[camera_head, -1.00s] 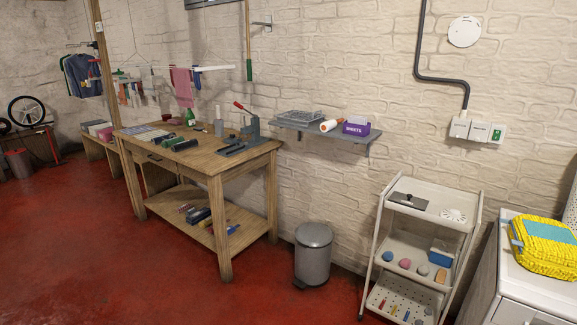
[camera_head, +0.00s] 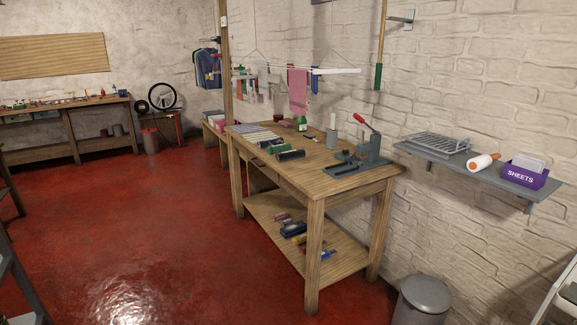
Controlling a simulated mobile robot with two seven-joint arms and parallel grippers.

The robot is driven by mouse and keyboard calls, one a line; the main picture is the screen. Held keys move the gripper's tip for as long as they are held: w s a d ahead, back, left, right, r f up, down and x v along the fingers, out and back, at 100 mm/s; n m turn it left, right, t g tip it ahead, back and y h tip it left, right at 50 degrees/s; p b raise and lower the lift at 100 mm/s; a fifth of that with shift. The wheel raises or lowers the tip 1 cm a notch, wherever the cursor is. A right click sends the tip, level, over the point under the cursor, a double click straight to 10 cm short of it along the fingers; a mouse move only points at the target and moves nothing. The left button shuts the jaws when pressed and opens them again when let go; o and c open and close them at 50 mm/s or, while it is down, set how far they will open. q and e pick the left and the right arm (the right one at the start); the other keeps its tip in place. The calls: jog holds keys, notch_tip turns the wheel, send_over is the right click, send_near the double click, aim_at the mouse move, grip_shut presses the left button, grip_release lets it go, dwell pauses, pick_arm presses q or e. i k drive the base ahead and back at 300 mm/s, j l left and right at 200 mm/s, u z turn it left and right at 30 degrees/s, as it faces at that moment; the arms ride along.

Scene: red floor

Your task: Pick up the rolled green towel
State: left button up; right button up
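Two dark green rolled shapes lie on top of the wooden workbench (camera_head: 330,182). The left roll (camera_head: 257,146) is near the bench's left front edge, and the right roll (camera_head: 290,155) lies a little nearer to me. Both are small in the picture, and I cannot tell for sure which is the rolled green towel. Neither of my grippers is in the head view.
A grey lever press (camera_head: 362,155) stands at the bench's right end. Tools lie on its lower shelf (camera_head: 335,262). A grey bin (camera_head: 424,297) stands at its right. A wall shelf (camera_head: 478,178) holds a purple box (camera_head: 524,176). Red floor (camera_head: 150,225) is open at the left.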

aim_at(276, 149)
jog(key=i+j, duration=0.15)
jog(key=i, duration=0.45)
jog(key=i+j+u, duration=0.15)
jog(key=i, duration=0.5)
jog(key=i+j+z, duration=0.2)
jog(key=i+j, duration=0.2)
jog(key=i, duration=0.4)
jog(key=i+j+z, duration=0.15)
jog(key=i+j, duration=0.35)
jog(key=i, duration=0.25)
jog(key=i+j+z, duration=0.2)
jog(key=i+j, duration=0.4)
jog(key=i, duration=0.15)
